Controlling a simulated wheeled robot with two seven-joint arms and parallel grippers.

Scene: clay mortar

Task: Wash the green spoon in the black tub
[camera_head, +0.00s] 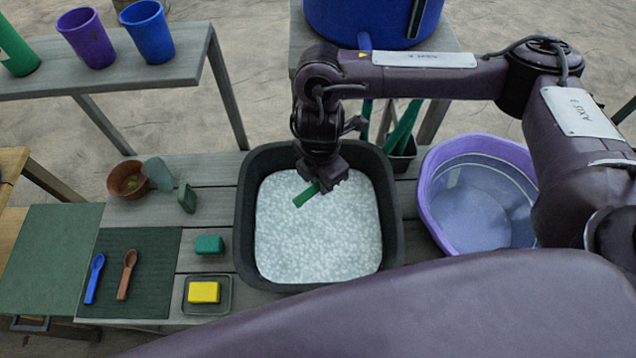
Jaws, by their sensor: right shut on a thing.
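The black tub (386,236) stands on the grey slatted table, full of white suds. My right gripper (322,184) points down over the suds inside the tub's outline, near its back half. It is shut on the green spoon (306,196). A short green length of the spoon sticks out to the lower left of the jaws, at or just above the suds. The rest of the spoon is hidden by the gripper or the suds. My left gripper is out of view.
A purple tub (432,208) of water stands right of the black tub. Left are a yellow sponge (204,292) on a dish, a green block (209,244), a brown bowl (126,180), and blue (94,278) and brown (127,274) spoons on a dark mat (160,262). My arm spans the right side.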

